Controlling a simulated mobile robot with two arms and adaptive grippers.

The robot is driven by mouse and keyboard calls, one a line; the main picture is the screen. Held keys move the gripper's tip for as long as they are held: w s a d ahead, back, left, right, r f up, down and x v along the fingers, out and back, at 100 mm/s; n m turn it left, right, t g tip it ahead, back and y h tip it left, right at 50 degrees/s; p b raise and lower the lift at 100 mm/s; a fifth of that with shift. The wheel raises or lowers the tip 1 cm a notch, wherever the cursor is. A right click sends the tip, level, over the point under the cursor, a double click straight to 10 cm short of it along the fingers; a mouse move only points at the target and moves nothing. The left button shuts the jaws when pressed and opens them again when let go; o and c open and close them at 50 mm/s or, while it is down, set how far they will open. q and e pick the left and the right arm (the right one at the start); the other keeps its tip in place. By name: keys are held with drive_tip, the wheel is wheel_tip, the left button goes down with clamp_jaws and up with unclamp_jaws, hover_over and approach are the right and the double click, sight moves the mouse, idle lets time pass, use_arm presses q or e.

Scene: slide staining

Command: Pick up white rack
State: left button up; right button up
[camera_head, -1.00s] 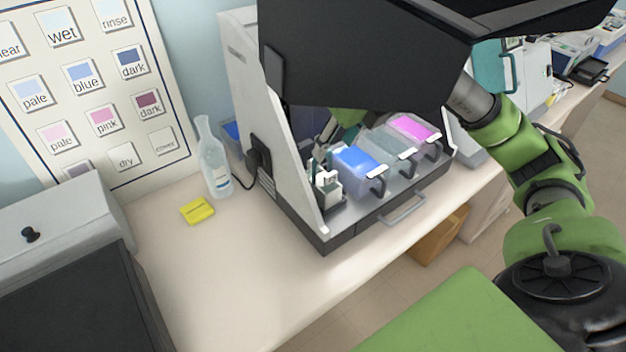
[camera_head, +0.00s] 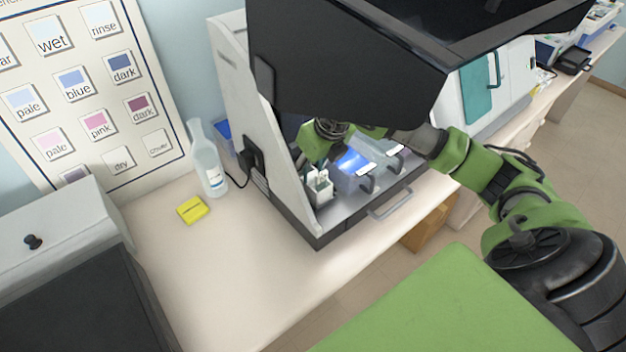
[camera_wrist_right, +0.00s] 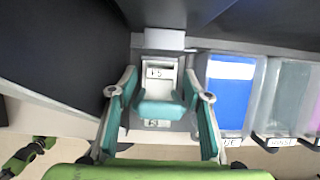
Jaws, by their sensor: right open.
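The white rack (camera_head: 319,187) stands upright at the left front end of the staining station's deck in the head view. In the right wrist view the white rack (camera_wrist_right: 160,68) is ahead, with small dark markings on its face. My right gripper (camera_wrist_right: 160,95) is open, its two teal fingers spread to either side of the rack in the picture. A teal curved piece covers the rack's middle; I cannot tell whether the fingers touch the rack. In the head view the station's dark hood hides part of my right arm. My left gripper is not in view.
A blue bath (camera_wrist_right: 230,95) stands close to the right of the rack, with a grey-green bath (camera_wrist_right: 287,95) beyond it. The dark hood (camera_head: 345,65) overhangs the deck. A bottle (camera_head: 208,160) and a yellow block (camera_head: 192,209) are on the bench to the left.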

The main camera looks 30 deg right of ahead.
sight(311, 175)
drive_tip(key=c, duration=0.9)
drive_tip(key=shift+s+r+b, duration=0.2)
drive_tip(key=shift+r+b, duration=0.25)
drive_tip(key=shift+b, duration=0.4)
wheel_tip(311, 175, up, 6)
drive_tip(key=shift+r+b, duration=0.1)
drive_tip(key=shift+b, duration=1)
drive_tip(key=s+b, duration=0.4)
drive_tip(key=s, duration=0.2)
drive_tip(key=s+d+b, duration=0.1)
drive_tip(key=s+b, duration=0.4)
drive_tip(key=s, duration=0.2)
drive_tip(key=s+b, duration=0.5)
drive_tip(key=s, duration=0.1)
drive_tip(key=shift+s+d, duration=0.25)
drive_tip(key=shift+s, duration=0.05)
